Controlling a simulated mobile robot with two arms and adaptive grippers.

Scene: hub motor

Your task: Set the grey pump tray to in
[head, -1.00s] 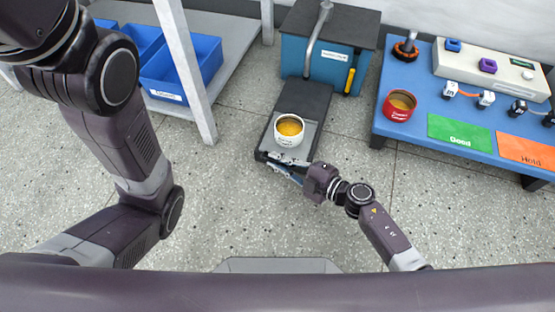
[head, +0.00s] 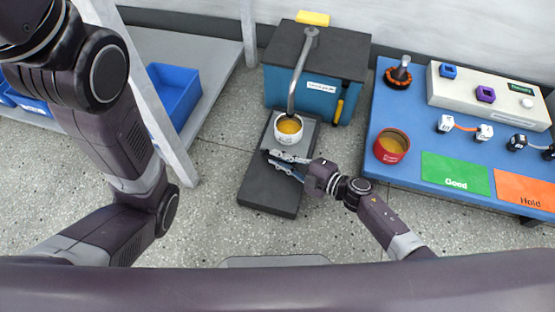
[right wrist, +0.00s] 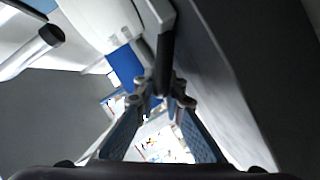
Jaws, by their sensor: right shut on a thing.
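The grey pump tray (head: 308,143) lies on a long dark base in front of the teal pump unit (head: 315,85). A white can with yellow-orange contents (head: 289,130) stands upright on the tray, under or very near the end of the bent metal spout (head: 298,75). My right gripper (head: 272,160) is at the tray's near edge, shut on the tray's handle; the fingers partly hide it. In the right wrist view the fingers (right wrist: 160,95) close around a grey bar. My left arm shows at the left, but its gripper is out of view.
The dark base (head: 268,195) is bare on the near side. A blue table (head: 385,175) at the right holds a red can (head: 392,147), a green Good mat (head: 455,175) and an orange Hold mat (head: 525,190). A shelf with blue bins (head: 172,95) stands left.

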